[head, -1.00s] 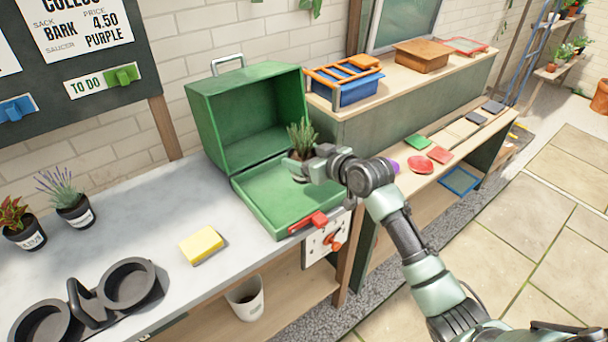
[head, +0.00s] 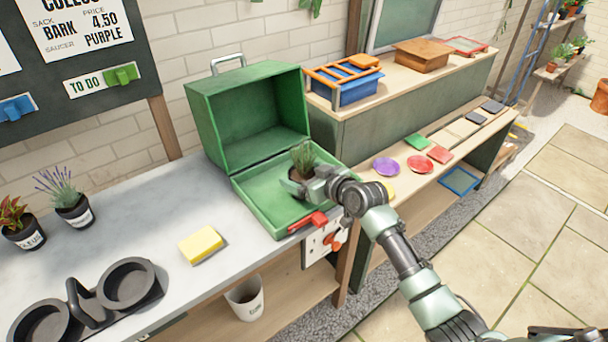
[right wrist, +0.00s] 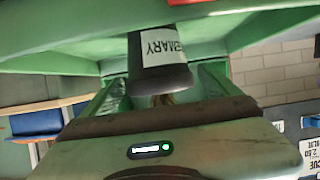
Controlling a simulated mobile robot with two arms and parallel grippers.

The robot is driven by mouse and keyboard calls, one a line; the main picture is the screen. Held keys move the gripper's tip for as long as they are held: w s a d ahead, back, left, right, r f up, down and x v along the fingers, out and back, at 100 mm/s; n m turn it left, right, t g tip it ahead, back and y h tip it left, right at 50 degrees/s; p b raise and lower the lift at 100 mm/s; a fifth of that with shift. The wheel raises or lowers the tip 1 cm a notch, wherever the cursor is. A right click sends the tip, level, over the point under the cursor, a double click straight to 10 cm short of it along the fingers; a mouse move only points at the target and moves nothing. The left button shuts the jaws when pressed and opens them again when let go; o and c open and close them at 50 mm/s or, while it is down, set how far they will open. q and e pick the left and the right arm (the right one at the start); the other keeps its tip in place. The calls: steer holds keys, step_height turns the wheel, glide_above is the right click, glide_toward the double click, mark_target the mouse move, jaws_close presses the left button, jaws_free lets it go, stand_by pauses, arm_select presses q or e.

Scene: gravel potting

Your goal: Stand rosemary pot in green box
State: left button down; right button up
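The rosemary pot (head: 297,174) is a small dark pot with a bushy green plant (head: 303,155). It is upright, over the lower tray of the open green box (head: 262,203). My right gripper (head: 304,183) is around the pot and appears shut on it, from the right. In the right wrist view the pot (right wrist: 158,62), its label reading "EMARY", sits between the fingers (right wrist: 160,85). I cannot tell whether its base touches the box floor. My left gripper is not in view.
The box's raised lid half (head: 245,115) stands behind; a red latch (head: 312,219) is at its front. A yellow sponge (head: 201,244), a black double holder (head: 90,300) and two potted plants (head: 72,207) are to the left. Coloured saucers (head: 386,166) lie on the right bench.

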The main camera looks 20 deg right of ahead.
steer(key=shift+r, duration=0.15)
steer(key=v, duration=1.2)
stand_by(0.3)
